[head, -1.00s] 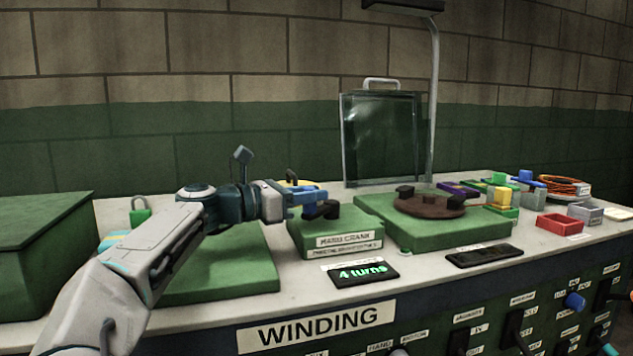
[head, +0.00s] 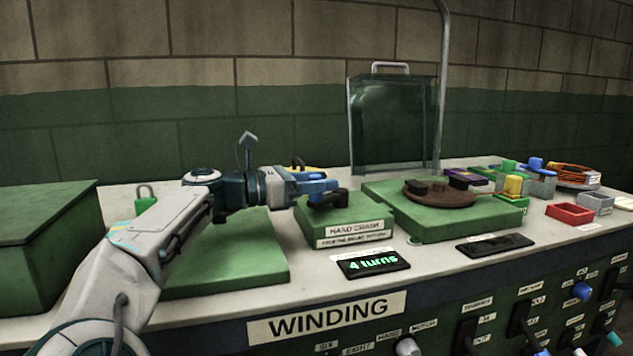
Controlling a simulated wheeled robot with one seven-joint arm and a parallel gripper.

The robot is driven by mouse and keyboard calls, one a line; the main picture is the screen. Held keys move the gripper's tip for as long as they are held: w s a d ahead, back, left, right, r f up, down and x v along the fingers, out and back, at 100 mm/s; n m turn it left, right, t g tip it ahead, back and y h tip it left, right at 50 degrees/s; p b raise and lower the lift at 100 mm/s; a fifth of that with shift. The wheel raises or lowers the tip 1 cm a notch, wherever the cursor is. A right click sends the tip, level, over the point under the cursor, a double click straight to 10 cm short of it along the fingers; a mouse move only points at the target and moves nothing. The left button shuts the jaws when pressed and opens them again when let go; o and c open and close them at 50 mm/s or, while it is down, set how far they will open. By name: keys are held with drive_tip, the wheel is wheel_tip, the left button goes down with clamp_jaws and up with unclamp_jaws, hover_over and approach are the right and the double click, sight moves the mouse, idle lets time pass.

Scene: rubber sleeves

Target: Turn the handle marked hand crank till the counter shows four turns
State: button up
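The hand crank is a green box with a white label reading HAND CRANK (head: 355,230) and a dark crank handle (head: 328,201) on top. The counter (head: 373,263), a black display in front of the box, reads "4 turns" in green. My gripper (head: 322,187) has blue fingers and is over the box, at the dark handle. The fingers overlap the handle in this view, so whether they grip it or only touch it cannot be told.
A green base with a brown disc (head: 440,198) bearing dark knobs stands to the right, with a dark display (head: 494,245) before it. A glass panel (head: 392,125) stands behind. Colored blocks and a red tray (head: 569,214) are at right; a green case (head: 40,250) at left.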

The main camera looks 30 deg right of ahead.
drive_tip(key=shift+a, duration=0.1)
drive_tip(key=w+a+p, duration=0.1)
drive_tip(key=a, duration=0.3)
drive_tip(key=a+p, duration=0.1)
drive_tip(key=a, duration=0.4)
drive_tip(key=w+a+p, duration=0.1)
drive_tip(key=a, duration=0.3)
drive_tip(key=shift+w+a, duration=0.25)
drive_tip(key=shift+w, duration=0.05)
idle(1.6)
